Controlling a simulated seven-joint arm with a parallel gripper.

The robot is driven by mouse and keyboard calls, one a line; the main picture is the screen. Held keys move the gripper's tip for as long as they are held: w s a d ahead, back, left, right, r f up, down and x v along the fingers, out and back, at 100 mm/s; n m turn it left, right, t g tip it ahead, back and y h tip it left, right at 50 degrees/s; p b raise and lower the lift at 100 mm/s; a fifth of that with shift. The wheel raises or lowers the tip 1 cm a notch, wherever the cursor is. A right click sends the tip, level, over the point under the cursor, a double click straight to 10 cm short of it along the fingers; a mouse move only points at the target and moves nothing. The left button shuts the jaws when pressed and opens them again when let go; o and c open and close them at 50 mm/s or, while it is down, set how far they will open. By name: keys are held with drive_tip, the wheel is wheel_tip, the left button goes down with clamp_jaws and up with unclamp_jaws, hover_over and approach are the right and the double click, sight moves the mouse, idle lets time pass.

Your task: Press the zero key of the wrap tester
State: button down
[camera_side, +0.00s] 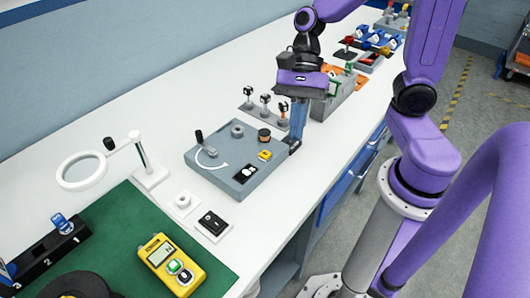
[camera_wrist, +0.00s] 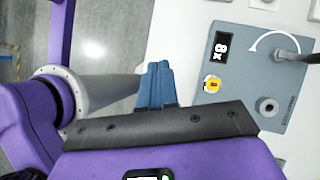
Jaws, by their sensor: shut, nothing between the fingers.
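The wrap tester is a blue-grey box (camera_side: 222,172) on the white bench, also in the wrist view (camera_wrist: 245,80). It carries a yellow key (camera_side: 265,155) beside a black display (camera_side: 246,174). In the wrist view the yellow key (camera_wrist: 212,85) has a pale round mark and lies right of my fingers; the display (camera_wrist: 222,47) is above it. My gripper (camera_side: 295,147) points down, shut and empty, at the tester's right end, off its top face. Its blue fingers also show in the wrist view (camera_wrist: 158,70), apart from the key. Whether the fingertips touch the bench is unclear.
The tester has a lever (camera_side: 203,143), a grey post (camera_side: 237,131) and an orange-brown knob (camera_side: 264,135) on top. Several small posts (camera_side: 265,104) stand behind my gripper. A yellow meter (camera_side: 170,264) lies on a green mat (camera_side: 120,235). The bench's front edge is close to my fingers.

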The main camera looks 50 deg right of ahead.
sight(267, 151)
drive_tip(key=w+m+t+y, duration=0.2)
drive_tip(key=w+m+y, duration=0.1)
drive_tip(key=w+m, duration=0.5)
drive_tip(key=r+m, duration=0.1)
drive_tip(key=m, duration=0.2)
drive_tip(key=shift+d+m, duration=0.3)
drive_tip(key=shift+f, duration=0.15)
drive_tip(key=shift+f, duration=4.3)
drive_tip(key=shift+f, duration=0.45)
